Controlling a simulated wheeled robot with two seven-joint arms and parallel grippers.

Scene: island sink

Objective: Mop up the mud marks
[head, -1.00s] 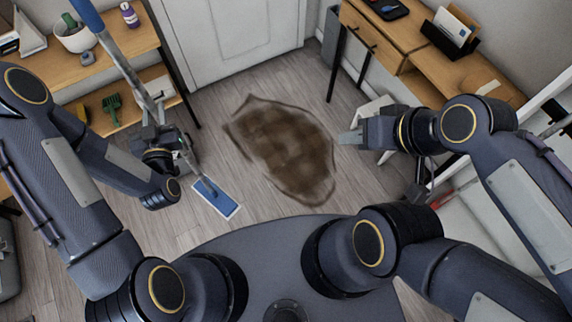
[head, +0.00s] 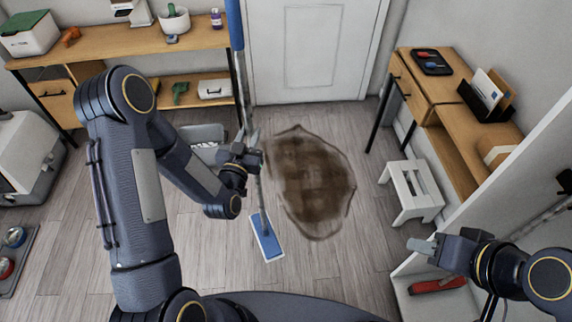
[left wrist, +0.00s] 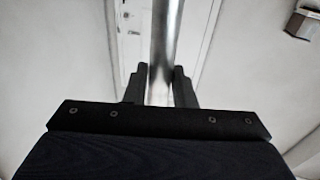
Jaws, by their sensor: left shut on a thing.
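A large brown mud mark (head: 312,183) lies on the wood floor in front of the door. A mop stands nearly upright, with a blue flat head (head: 266,238) on the floor just left of the mud mark's lower edge. My left gripper (head: 250,148) is shut on the mop's handle; the silver handle (left wrist: 166,50) shows between its fingers in the left wrist view. The mop's blue upper handle (head: 234,25) reaches the top of the head view. My right gripper (head: 422,245) is away at the lower right, touching nothing visible; its finger gap is unclear.
A white step stool (head: 411,192) stands right of the mud. A wooden desk (head: 440,110) is at the right and a wooden shelf (head: 130,45) at the back left. A grey bin (head: 203,140) stands behind my left arm.

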